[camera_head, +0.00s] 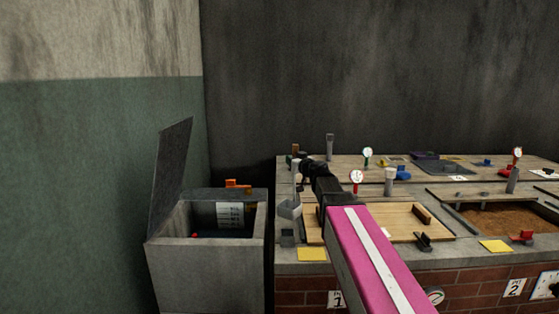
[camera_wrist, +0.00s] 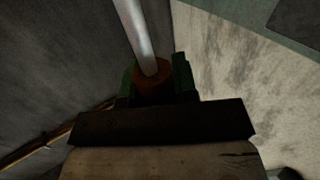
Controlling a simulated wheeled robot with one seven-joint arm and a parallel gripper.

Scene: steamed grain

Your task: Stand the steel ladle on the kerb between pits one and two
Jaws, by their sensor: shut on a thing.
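The steel ladle hangs upright at the left end of the counter, its grey bowl (camera_head: 289,209) low and its brown grip end up. My gripper (camera_head: 302,163) is shut on that grip end. In the wrist view my gripper (camera_wrist: 156,82) has its green fingers either side of the ladle's brown grip (camera_wrist: 153,80), with the steel shaft running away from it. Whether the bowl touches anything below is unclear. Pit one has a wooden board (camera_head: 385,228) over it, and pit two shows brown grain (camera_head: 508,220). The kerb (camera_head: 452,222) between them looks clear in its middle.
A lidded concrete bin (camera_head: 205,273) stands open at left, with an orange item on its rim. Gauges, a steel post (camera_head: 330,147) and small clamps stand along the counter's back. A dark clamp (camera_head: 423,242) sits near pit one's front right corner.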

